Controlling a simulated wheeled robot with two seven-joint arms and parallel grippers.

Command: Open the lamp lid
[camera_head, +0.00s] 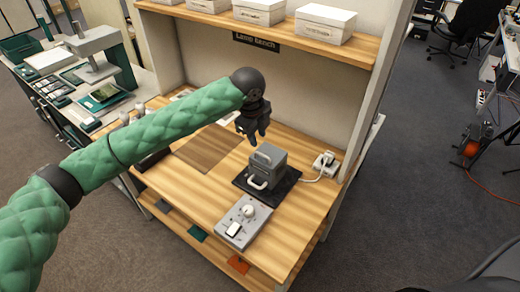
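The lamp is a grey box (268,161) standing upright on a black base (285,190) on the wooden bench. Its lid looks shut. A small handle (262,157) is on its upper part and a pale loop handle (258,184) is low on its front. My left gripper (258,138) is just above and behind the box, pointing down, and looks apart from it. Its dark fingers are too small to tell how far apart they are. No object shows in them. My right gripper is not in view.
A grey control box (243,222) with a knob and a switch stands in front of the lamp. A white socket block (325,164) with a cable is at its right. A brown mat (208,148) lies to the left. A shelf with white boxes (325,24) hangs above.

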